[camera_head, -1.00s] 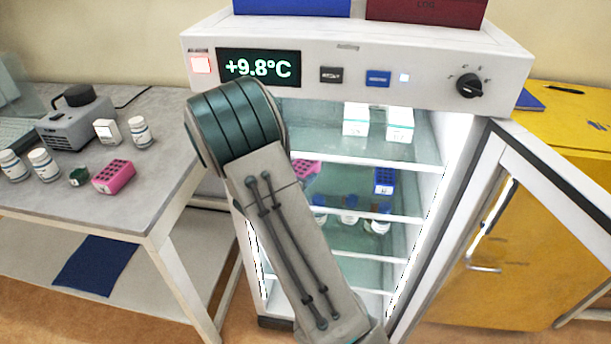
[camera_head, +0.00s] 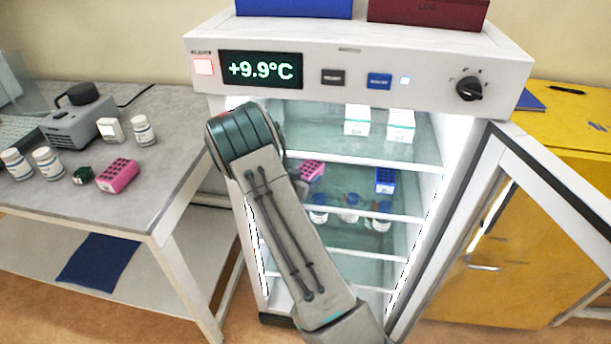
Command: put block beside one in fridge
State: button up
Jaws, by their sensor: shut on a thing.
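A pink block (camera_head: 313,170) with holes in its top is inside the open fridge (camera_head: 345,63), at the left of a middle shelf level. My gripper (camera_head: 299,184) is mostly hidden behind my forearm; the little that shows is at the pink block, and it is shut on it. A blue block (camera_head: 384,181) with holes stands to the right at about the same level, with a gap between the two. I cannot tell whether the pink block touches the shelf. Another pink block (camera_head: 117,175) lies on the grey table (camera_head: 165,185) at left.
White boxes (camera_head: 400,125) stand on the shelf above, and several bottles (camera_head: 350,215) on the one below. The open fridge door (camera_head: 540,180) is at right, before a yellow cabinet (camera_head: 480,300). The shelf between the pink and blue blocks looks clear.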

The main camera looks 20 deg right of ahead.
jog(key=shift+f, duration=0.2)
jog(key=o, duration=1.2)
jog(key=shift+o, duration=0.2)
jog(key=shift+r, duration=0.15)
jog(key=shift+r, duration=0.2)
jog(key=v, duration=1.2)
jog(key=shift+b, duration=0.4)
jog(key=shift+a, duration=0.1)
